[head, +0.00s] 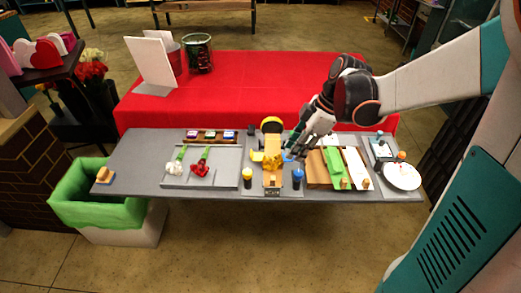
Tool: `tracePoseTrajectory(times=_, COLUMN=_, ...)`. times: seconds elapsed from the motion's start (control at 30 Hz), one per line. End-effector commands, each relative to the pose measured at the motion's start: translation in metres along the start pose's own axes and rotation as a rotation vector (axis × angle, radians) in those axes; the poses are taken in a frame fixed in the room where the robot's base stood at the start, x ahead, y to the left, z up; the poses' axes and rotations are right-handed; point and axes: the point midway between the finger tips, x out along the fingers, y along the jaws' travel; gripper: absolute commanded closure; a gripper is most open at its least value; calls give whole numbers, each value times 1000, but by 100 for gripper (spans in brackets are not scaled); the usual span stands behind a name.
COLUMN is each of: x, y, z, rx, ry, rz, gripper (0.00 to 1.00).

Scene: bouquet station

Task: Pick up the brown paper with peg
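A brown paper sheet (316,168) lies on the grey table (135,178), right of centre, left of a green sheet (334,162) and a white sheet (354,162). Small wooden pegs show at the front ends of the green and white sheets; the brown sheet's own peg is hard to make out. My gripper (297,150) reaches in from the right and hangs above and behind the brown sheet's left far side. It seems apart from the sheet. Its fingers are small and partly merge with the things behind, so I cannot tell their opening.
Left of the brown sheet stands a yellow and wooden device (272,160) with a blue-topped pot (297,178) beside it. A grey tray (226,170) holds red and white flowers. A white plate (402,176) is at the right. A red-covered table (250,90) stands behind.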

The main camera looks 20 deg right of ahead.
Motion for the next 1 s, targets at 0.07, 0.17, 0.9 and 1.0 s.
tracePoseTrajectory(times=0.07, x=12, y=0, z=1, rx=-2, ry=0, rz=-1, gripper=75)
tracePoseTrajectory(times=0.17, x=32, y=0, z=1, rx=-2, ry=0, rz=0, gripper=75)
tracePoseTrajectory(times=0.9, x=117, y=-2, z=-4, rx=-1, ry=-1, rz=1, gripper=75)
tracePoseTrajectory(times=1.0, x=130, y=-2, z=-4, rx=-1, ry=-1, rz=1, gripper=75)
